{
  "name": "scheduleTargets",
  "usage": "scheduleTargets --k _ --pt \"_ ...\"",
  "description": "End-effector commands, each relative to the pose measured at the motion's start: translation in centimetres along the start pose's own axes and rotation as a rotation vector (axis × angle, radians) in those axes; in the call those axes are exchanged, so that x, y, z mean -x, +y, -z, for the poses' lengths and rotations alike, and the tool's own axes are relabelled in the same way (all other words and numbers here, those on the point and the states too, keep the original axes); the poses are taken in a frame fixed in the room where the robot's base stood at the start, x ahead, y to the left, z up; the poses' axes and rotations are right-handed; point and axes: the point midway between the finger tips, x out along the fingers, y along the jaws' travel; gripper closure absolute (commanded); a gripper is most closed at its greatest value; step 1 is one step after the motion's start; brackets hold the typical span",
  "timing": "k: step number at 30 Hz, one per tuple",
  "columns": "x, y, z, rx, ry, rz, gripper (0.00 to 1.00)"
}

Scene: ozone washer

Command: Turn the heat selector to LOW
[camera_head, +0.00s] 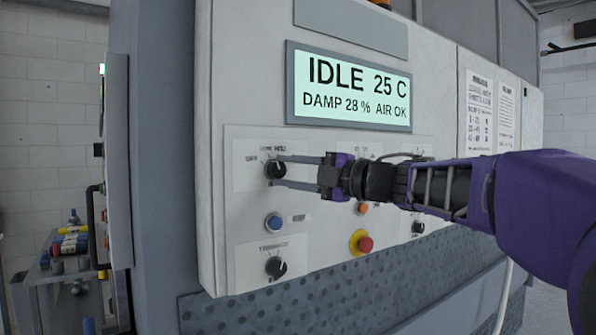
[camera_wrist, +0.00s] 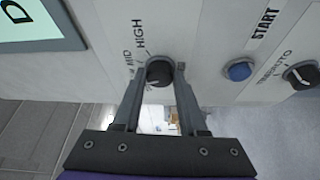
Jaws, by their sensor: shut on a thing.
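The heat selector (camera_head: 272,169) is a round black knob on a white plate at the left of the washer's control panel. Small labels sit above and left of it in the head view. In the wrist view the knob (camera_wrist: 159,72) shows near the top middle, with MID and HIGH printed beside it and a small white mark on its face. My gripper (camera_head: 278,171) reaches in from the right, with one finger above and one below the knob. In the wrist view its fingertips (camera_wrist: 162,73) flank the knob, shut on it. The LOW position is hard to read there.
Below the selector are a blue START button (camera_head: 273,222) and another black knob (camera_head: 276,267). A red emergency button (camera_head: 364,243) on a yellow ring is lower right. The display (camera_head: 350,88) reads IDLE 25 C. A cart (camera_head: 62,270) with colourful items stands far left.

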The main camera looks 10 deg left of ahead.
Motion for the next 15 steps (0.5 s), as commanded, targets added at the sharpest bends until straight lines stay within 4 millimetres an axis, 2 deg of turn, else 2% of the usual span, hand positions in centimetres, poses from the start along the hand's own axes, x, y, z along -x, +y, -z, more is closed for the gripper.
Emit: scheduleTargets --k 5,6,11,15 --pt "-0.02 0.1 0.02 0.0 -0.001 -0.002 1.0" --pt "-0.02 0.1 0.02 0.0 -0.001 -0.002 0.57" --pt "-0.02 0.07 0.02 0.0 0.0 -0.002 0.28" --pt "-0.01 0.05 0.01 0.0 0.0 -0.001 0.28"
